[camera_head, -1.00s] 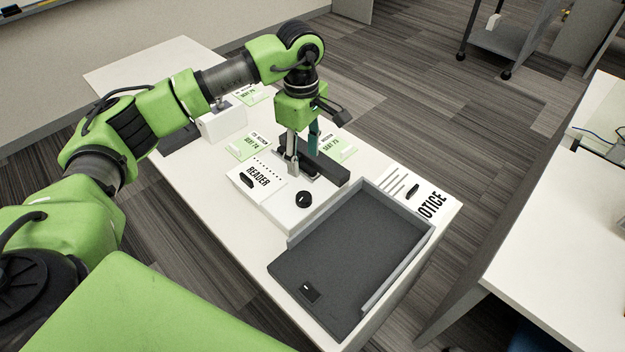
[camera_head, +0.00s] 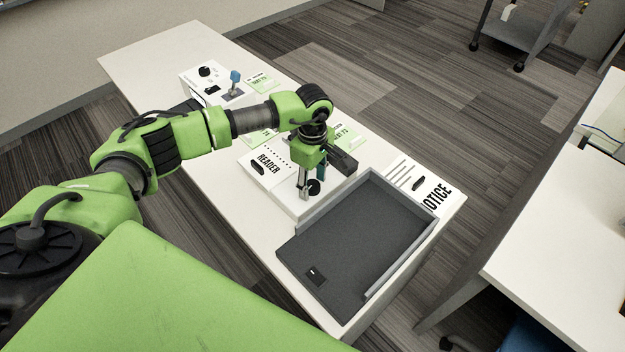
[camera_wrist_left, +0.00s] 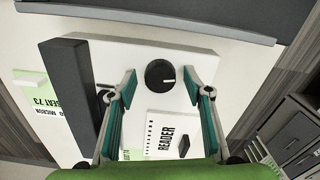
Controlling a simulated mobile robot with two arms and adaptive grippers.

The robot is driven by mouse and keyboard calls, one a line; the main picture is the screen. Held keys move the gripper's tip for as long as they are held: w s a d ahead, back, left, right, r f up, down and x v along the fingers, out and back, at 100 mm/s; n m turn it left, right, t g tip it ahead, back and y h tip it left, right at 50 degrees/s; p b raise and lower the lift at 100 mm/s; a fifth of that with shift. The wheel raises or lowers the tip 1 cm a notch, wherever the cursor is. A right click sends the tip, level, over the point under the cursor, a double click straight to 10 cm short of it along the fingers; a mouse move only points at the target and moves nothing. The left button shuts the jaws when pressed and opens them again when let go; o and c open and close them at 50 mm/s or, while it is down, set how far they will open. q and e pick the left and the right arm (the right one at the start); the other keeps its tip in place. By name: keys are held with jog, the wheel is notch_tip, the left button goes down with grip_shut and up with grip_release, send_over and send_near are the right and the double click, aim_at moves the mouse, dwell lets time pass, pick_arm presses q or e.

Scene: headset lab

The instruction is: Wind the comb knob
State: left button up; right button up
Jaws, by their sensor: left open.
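A round black knob (camera_head: 314,187) with a white pointer mark sits on the white box labelled READER (camera_head: 268,161). In the left wrist view the knob (camera_wrist_left: 160,74) lies between the two fingertips, with a gap on either side. My left gripper (camera_wrist_left: 160,88) is open and points down over the box. In the head view the left gripper (camera_head: 311,180) is at the knob and partly covers it. I cannot tell exactly how high the fingertips are. My right gripper is not in view.
A dark grey tray (camera_head: 311,272) stands right beside the box. A long dark bar (camera_wrist_left: 72,90) lies along the box. A NOTICE sheet (camera_head: 401,173) lies behind the tray. A further white box (camera_head: 190,79) has a black knob and a blue-topped stick.

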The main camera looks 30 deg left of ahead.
pick_arm(q)
jog(key=c, duration=1.1)
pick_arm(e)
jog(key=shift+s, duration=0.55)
